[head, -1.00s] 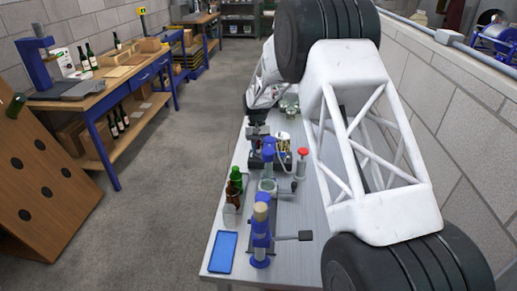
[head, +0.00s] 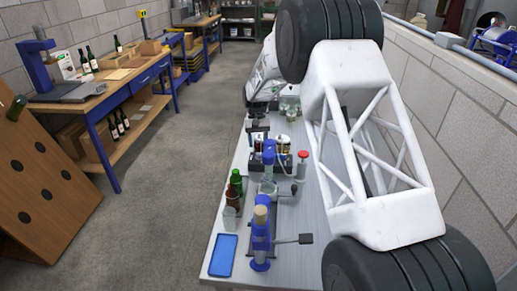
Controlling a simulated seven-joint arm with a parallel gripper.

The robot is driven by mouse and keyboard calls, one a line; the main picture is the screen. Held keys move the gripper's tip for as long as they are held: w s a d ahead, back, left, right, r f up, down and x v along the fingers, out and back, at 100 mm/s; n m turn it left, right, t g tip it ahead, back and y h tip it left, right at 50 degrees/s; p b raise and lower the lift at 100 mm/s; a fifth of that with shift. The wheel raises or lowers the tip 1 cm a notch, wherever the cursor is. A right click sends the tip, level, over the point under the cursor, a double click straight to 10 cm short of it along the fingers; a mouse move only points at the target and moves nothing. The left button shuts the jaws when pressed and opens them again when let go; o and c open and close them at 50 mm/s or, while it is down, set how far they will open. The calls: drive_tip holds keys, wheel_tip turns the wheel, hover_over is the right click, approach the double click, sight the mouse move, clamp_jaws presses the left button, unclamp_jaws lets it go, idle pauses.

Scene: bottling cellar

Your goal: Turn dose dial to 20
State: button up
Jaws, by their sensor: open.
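My gripper (head: 258,132) is a small dark shape at the end of my white arm, over the far part of the grey bench (head: 222,206). It is open, and I see nothing held in it. It is above or beside a dark-based device (head: 257,161) with small bottles (head: 284,143) on it. I cannot tell whether it touches the device. The dose dial and its numbers cannot be made out at this size; my gripper or the devices may hide them.
Nearer on the bench stand a red-topped post (head: 302,164), a green bottle (head: 236,181), a brown bottle (head: 232,198), a blue lever press (head: 261,238) and a blue tray (head: 223,255). A block wall (head: 470,185) runs along the right.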

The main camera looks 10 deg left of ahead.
drive_tip(key=v, duration=0.4)
drive_tip(key=shift+d, duration=0.1)
idle(0.3)
drive_tip(key=s+d+r+m+t+y, duration=0.1)
drive_tip(key=s+d+r+t, duration=0.1)
drive_tip(key=s+d+r, duration=0.9)
drive_tip(key=s+d+r+m+t, duration=0.1)
drive_tip(key=s+d+r, duration=0.7)
drive_tip(key=s, duration=0.6)
drive_tip(key=s+d+f+t, duration=0.1)
drive_tip(key=s+d, duration=0.3)
drive_tip(key=s, duration=1.2)
drive_tip(key=s+d+f+m+t, duration=0.1)
drive_tip(key=s+d, duration=0.4)
drive_tip(key=s, duration=1.1)
drive_tip(key=shift+d+t, duration=0.25)
drive_tip(key=shift+t, duration=0.65)
